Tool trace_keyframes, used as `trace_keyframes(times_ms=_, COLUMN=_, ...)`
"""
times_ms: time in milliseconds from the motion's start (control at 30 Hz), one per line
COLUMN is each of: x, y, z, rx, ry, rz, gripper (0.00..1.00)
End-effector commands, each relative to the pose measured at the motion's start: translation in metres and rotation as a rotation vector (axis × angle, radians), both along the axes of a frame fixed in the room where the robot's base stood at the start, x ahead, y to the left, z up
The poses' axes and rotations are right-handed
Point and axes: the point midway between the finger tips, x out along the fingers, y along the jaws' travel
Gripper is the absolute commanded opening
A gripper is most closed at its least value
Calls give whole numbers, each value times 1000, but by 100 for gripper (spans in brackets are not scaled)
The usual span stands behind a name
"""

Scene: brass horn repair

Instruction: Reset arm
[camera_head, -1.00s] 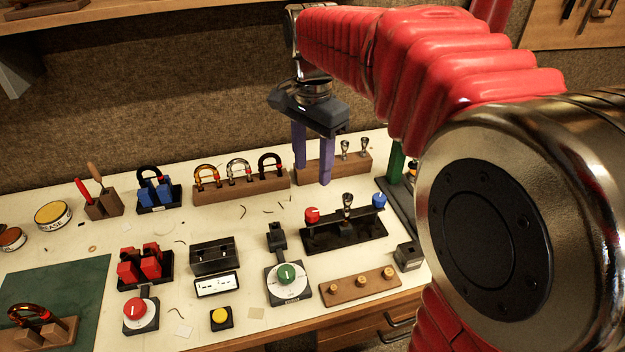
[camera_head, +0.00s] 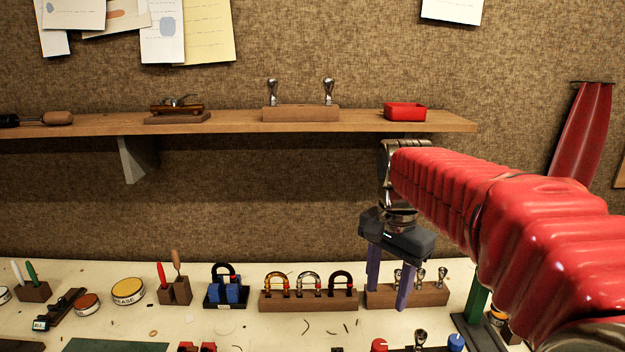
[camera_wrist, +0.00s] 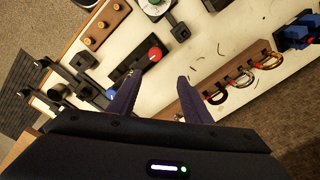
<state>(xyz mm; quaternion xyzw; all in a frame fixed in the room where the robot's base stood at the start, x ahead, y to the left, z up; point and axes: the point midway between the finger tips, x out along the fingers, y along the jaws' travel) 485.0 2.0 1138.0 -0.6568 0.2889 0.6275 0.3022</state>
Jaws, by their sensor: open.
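My gripper (camera_head: 388,285) hangs from my red-sleeved arm at the right of the head view, pointing down. Its two purple fingers are apart, with nothing between them. In the head view the fingers overlap a wooden block with several silver mouthpieces (camera_head: 435,293) at the back right of the bench. In the wrist view my gripper (camera_wrist: 155,95) is open over the white bench top (camera_wrist: 195,25). I cannot tell whether the fingers touch anything.
A wooden rack with three curved tubes (camera_head: 308,299) stands left of my gripper. A blue part holder (camera_head: 226,290) and a tool block (camera_head: 174,290) stand further left. A wall shelf (camera_head: 230,125) with a red tray (camera_head: 405,112) is above. A green post (camera_head: 478,300) is at right.

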Motion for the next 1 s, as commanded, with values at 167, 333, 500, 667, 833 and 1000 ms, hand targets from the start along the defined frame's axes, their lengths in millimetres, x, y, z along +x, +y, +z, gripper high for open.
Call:
trace_keyframes(times_ms=167, x=-11, y=0, z=-24, rx=-11, ry=-25, rz=198, gripper=45)
trace_keyframes(times_ms=333, x=-36, y=0, z=-36, rx=-34, ry=-82, rz=398, gripper=45)
trace_keyframes(times_ms=500, x=-64, y=-1, z=-44, rx=-66, ry=-142, rz=562, gripper=45)
trace_keyframes(times_ms=667, x=-91, y=-1, z=-51, rx=-100, ry=-196, rz=681, gripper=45)
trace_keyframes(times_ms=833, x=-119, y=-1, z=-57, rx=-138, ry=-249, rz=778, gripper=45)
trace_keyframes(times_ms=1000, x=-145, y=-2, z=-64, rx=-173, ry=-298, rz=838, gripper=45)
